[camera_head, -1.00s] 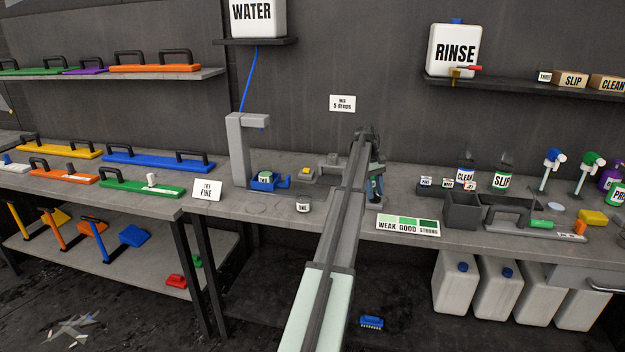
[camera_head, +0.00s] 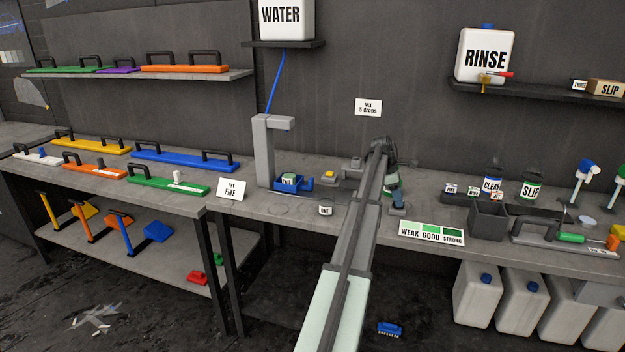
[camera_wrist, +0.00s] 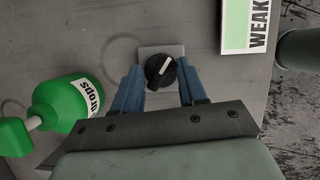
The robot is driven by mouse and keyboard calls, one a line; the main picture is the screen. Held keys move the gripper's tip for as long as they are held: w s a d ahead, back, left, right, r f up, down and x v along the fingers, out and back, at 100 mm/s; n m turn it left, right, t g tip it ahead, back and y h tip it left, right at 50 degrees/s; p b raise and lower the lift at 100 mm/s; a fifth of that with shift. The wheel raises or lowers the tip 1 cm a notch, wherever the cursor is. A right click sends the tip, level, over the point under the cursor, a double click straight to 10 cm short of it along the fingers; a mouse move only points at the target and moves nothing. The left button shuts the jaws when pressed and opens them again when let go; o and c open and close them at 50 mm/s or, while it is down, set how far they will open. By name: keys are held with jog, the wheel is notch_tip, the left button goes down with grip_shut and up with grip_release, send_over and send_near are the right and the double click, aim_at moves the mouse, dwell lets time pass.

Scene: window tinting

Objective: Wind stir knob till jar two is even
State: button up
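A black knob (camera_wrist: 160,71) with a white pointer line sits on a small grey plate in the wrist view. My gripper (camera_wrist: 159,72) has one blue finger on each side of it, with a visible gap at both sides. In the head view my gripper (camera_head: 398,204) is low over the bench, just behind the WEAK/GOOD/STRONG card (camera_head: 432,233); my arm hides the knob there. A small jar (camera_head: 288,181) stands in a blue holder; its label is too small to read. I cannot make out jar two or its mixture.
A green bottle labelled "drops" (camera_wrist: 75,107) lies left of my gripper in the wrist view. The strength card (camera_wrist: 247,25) is close at the right. In the head view a grey bin (camera_head: 488,221) and labelled bottles (camera_head: 530,189) stand to the right.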

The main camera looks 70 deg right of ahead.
jog(key=n+h, duration=0.1)
jog(key=n, duration=0.1)
jog(key=shift+a+n, duration=0.15)
jog(key=shift+n, duration=0.25)
jog(key=v, duration=1.4)
jog(key=w+a+f+n+t+h, duration=0.1)
jog(key=w+a+f+n+t, duration=0.1)
jog(key=w, duration=1)
jog(key=w+a+f+n+t+h, duration=0.2)
jog(key=w+f+n, duration=0.2)
jog(key=w, duration=0.8)
jog(key=shift+w+a+f+h, duration=0.3)
jog(key=shift+w+a+f, duration=0.05)
jog(key=shift+f, duration=0.2)
jog(key=shift+t, duration=0.3)
jog(key=s+d+r+m+y, duration=0.2)
jog(key=s+m, duration=0.2)
jog(key=s, duration=0.6)
jog(key=s+d+r+m+y, duration=0.1)
jog(key=s+d+r+m, duration=0.3)
jog(key=s, duration=0.7)
jog(key=s+d+r+m+y, duration=0.15)
jog(key=s+m, duration=0.35)
jog(key=s, duration=0.5)
jog(key=shift+y, duration=0.25)
jog(key=f, duration=1.3)
jog(key=shift+w+a+f, duration=0.1)
jog(key=shift+a, duration=0.25)
